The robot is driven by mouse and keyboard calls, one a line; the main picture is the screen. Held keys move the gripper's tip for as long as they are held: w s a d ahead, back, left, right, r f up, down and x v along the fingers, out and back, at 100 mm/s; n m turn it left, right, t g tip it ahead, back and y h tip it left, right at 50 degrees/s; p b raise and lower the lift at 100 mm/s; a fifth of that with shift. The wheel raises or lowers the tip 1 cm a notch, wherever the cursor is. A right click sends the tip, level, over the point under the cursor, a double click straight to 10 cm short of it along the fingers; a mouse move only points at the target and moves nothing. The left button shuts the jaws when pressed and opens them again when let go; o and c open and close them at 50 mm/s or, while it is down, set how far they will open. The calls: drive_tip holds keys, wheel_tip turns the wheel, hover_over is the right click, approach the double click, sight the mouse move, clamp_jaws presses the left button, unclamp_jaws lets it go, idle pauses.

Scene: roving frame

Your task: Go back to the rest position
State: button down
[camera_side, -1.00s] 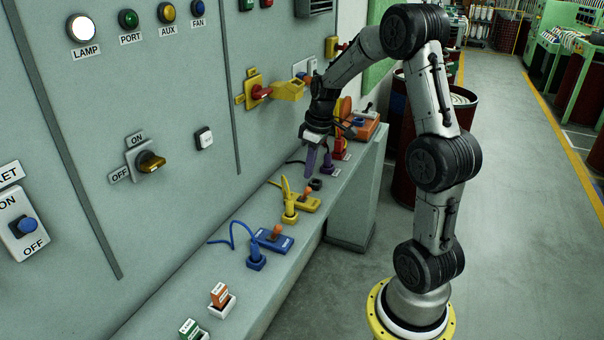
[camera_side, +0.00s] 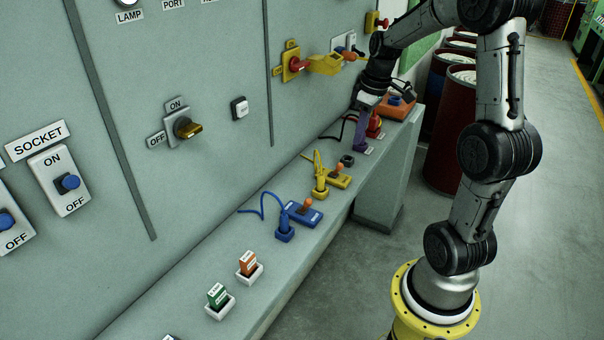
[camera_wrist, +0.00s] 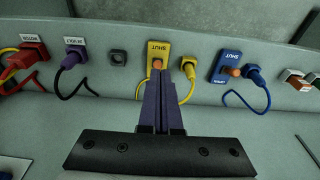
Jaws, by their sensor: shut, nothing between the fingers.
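My gripper (camera_side: 360,140) hangs over the far part of the grey ledge in the side view, its purple fingers pointing down. The wrist view shows the fingers (camera_wrist: 164,78) shut together with nothing between them. Beyond their tips is the yellow block marked SHUT (camera_wrist: 158,49) with an orange knob; contact cannot be told. A purple plug (camera_wrist: 73,60) with a black cord sits to the left, next to an empty black socket (camera_wrist: 118,57). In the side view my fingers overlap the plug's area.
A blue switch block (camera_side: 303,214) and blue plug (camera_side: 284,232) stand nearer on the ledge. A yellow guard (camera_side: 325,64) and red knob (camera_side: 296,63) project from the panel. Open floor lies right.

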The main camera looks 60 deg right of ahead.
drive_tip(key=a+r+n+t, duration=0.1)
drive_tip(key=a+r+n, duration=0.1)
drive_tip(key=a+r, duration=0.45)
drive_tip(key=a+r+n+t, duration=0.2)
drive_tip(key=a+r, duration=0.1)
drive_tip(key=a, duration=0.7)
drive_tip(key=s+a+f+m, duration=0.3)
drive_tip(key=s+a, duration=0.3)
drive_tip(key=s, duration=0.5)
drive_tip(key=shift+s+a+f+m+t, duration=0.35)
drive_tip(key=shift+a+m+t, duration=0.05)
drive_tip(key=shift+m, duration=0.1)
